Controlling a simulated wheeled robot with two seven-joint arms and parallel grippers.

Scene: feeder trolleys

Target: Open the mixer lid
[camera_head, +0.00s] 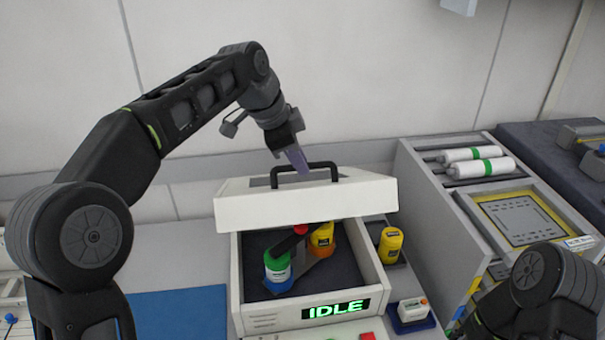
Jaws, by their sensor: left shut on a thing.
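The mixer (257,319) is a white open-topped box with a green "IDLE" display (335,309) on its front. Its white lid (300,209) is raised and tilted up at the back, with the dark inside of the box showing below it. A black bar handle (340,172) stands on the lid. My left gripper (297,159) is shut on the handle near its left part; the exact contact is small in view.
A yellow jar (390,245) stands right of the mixer, and a small white device (412,311) sits in front of it. A grey trolley with white rolls (477,160) stands farther right. A blue mat (179,312) lies on the left, clear of objects.

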